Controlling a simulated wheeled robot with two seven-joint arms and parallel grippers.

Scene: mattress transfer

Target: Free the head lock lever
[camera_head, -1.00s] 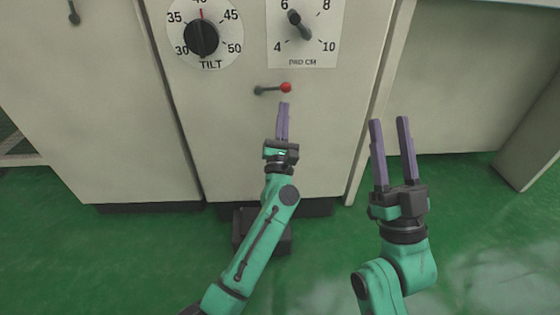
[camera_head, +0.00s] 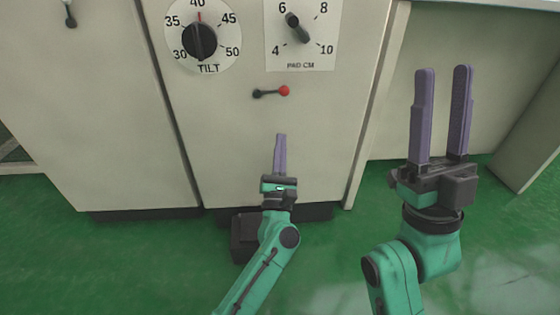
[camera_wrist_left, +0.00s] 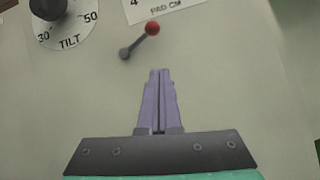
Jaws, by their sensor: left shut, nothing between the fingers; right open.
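A small lever with a dark pivot and a red ball knob (camera_head: 284,91) sits on the cream cabinet front, below the two dials. It lies nearly level, knob to the right. In the left wrist view the lever (camera_wrist_left: 140,41) shows just beyond my fingertips, apart from them. My left gripper (camera_head: 280,137) is shut and empty, below the lever; its closed fingers also show in the left wrist view (camera_wrist_left: 160,72). My right gripper (camera_head: 442,72) is open and empty, to the right, in front of the recess. No label shows which lock this lever belongs to.
The TILT dial (camera_head: 199,41) points near 40. The PAD CM dial (camera_head: 298,28) points near 6. Another small lever (camera_head: 70,20) is at the upper left. A dark box (camera_head: 243,238) is on the green floor (camera_head: 130,260) at the cabinet's foot.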

